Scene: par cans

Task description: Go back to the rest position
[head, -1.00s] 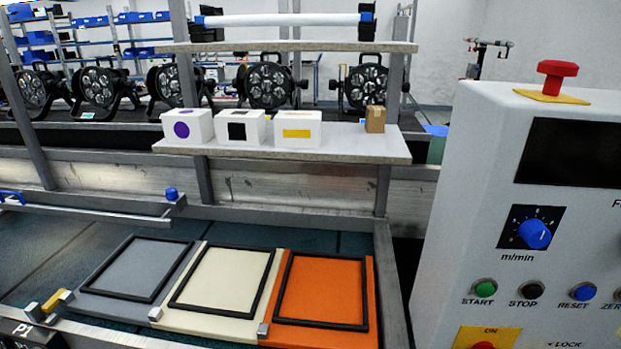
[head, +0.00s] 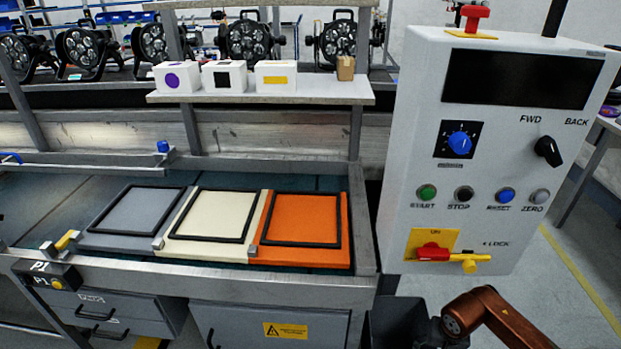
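My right arm (head: 480,312) shows at the lower right of the head view, a brown-orange link with a dark end, in front of the grey cabinet's right side. Its gripper fingers cannot be made out. My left gripper is not in view. Several par cans (head: 250,38) stand in a row at the back, behind the shelf.
A white control panel (head: 415,150) stands at the right. Grey (head: 100,241), cream (head: 185,246) and orange (head: 300,257) framed pads lie on the bench. Three white boxes and a small brown box (head: 345,67) stand on the shelf (head: 255,97). A dark bin (head: 395,325) stands below.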

